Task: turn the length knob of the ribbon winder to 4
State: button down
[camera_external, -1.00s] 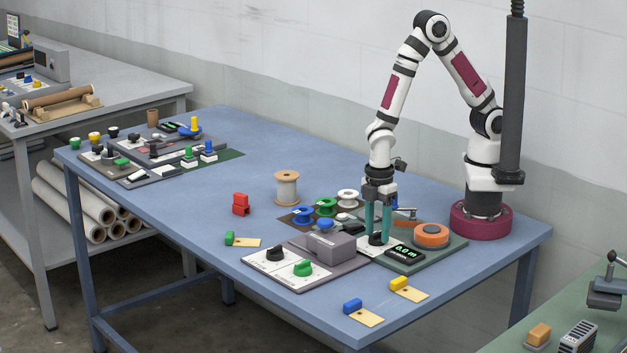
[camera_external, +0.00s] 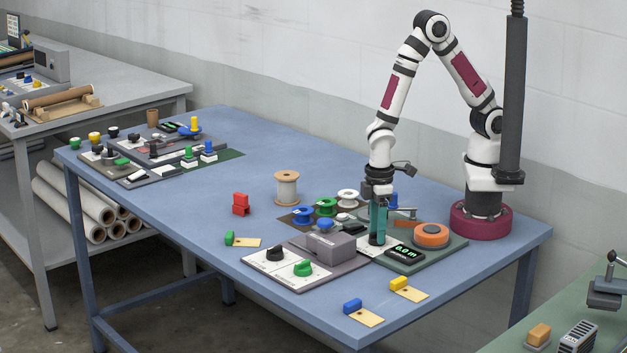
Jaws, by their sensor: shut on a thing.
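The ribbon winder (camera_external: 447,252) is a grey-green base at the right front of the blue table. It carries an orange spool (camera_external: 431,235), a white dial plate and a dark display (camera_external: 405,253) with green digits, which seem to read 6.0 m. My gripper (camera_external: 377,240) points straight down at the dial plate, left of the display, and is shut on the length knob. Its teal fingers line up one behind the other from this camera and hide the knob. The knob's pointer and the dial marks cannot be read.
A grey unit (camera_external: 331,246) with black and green knobs stands close left of the winder. Blue, green and white spools (camera_external: 326,207) lie behind it. The table's middle is mostly clear.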

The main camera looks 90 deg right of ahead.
jog(key=m, duration=0.6)
jog(key=shift+m, duration=0.4)
dwell(0.4)
jog(key=shift+c, duration=1.6)
grip_release()
jog(key=shift+r, duration=0.1)
notch_tip(320, 180, up, 16)
jog(key=shift+f, duration=0.2)
jog(key=shift+d, duration=0.1)
